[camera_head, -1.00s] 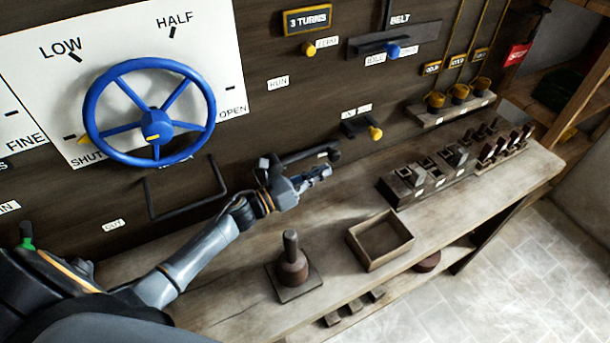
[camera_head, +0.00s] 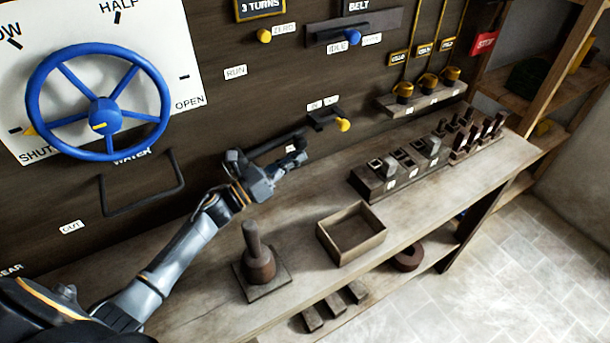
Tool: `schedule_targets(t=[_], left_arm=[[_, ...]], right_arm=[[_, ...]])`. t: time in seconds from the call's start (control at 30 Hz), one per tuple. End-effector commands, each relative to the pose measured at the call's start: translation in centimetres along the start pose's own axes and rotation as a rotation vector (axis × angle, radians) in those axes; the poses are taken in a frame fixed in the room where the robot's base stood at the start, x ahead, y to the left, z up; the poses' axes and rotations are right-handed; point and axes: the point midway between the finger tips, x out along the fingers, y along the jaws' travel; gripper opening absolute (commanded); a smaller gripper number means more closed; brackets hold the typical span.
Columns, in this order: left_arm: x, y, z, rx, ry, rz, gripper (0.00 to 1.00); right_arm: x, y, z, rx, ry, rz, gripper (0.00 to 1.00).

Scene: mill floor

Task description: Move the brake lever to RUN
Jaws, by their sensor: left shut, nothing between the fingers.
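A dark bar (camera_head: 279,144), which looks like the brake lever, lies along the wall panel behind my left gripper. Its left part is hidden by the gripper. A RUN label (camera_head: 235,72) is on the panel above it, well apart from the bar. My left gripper (camera_head: 299,158) is shut and empty, pointing right, just below and in front of the bar. I cannot tell whether it touches the bar. My right gripper is not in view.
A blue handwheel (camera_head: 101,115) and a dark U-shaped handle (camera_head: 147,207) are on the panel to the left. On the bench are a wooden stamp-like tool (camera_head: 259,265), an open box (camera_head: 340,251) and a block rack (camera_head: 366,187). A yellow-knobbed lever (camera_head: 343,125) is just right of the bar.

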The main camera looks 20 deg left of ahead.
Motion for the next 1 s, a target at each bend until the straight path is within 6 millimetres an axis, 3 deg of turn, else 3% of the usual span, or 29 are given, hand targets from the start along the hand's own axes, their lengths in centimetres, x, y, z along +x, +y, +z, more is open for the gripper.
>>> schedule_targets(t=[0.03, 0.1, 0.3, 0.53, 0.83, 1.0], left_arm=[[-0.2, 0.3, -0.3, 0.001, -0.023, -0.007, 0.00], [-0.2, 0.2, 0.1, -0.001, -0.052, -0.015, 0.00], [0.0, 0.0, 1.2, -0.004, -0.108, -0.027, 0.00], [0.1, -0.1, 1.7, -0.005, -0.120, -0.030, 0.00], [-0.2, -0.1, 1.6, -0.005, -0.118, -0.029, 0.00], [-2.6, 0.0, 1.1, -0.007, -0.115, -0.027, 0.00]], right_arm=[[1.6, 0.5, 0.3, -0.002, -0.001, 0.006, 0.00], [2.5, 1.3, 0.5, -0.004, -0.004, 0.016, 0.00], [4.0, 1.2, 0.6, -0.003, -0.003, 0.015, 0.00], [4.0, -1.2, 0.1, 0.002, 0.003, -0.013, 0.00], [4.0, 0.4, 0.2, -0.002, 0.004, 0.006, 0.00], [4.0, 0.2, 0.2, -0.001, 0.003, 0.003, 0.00]])
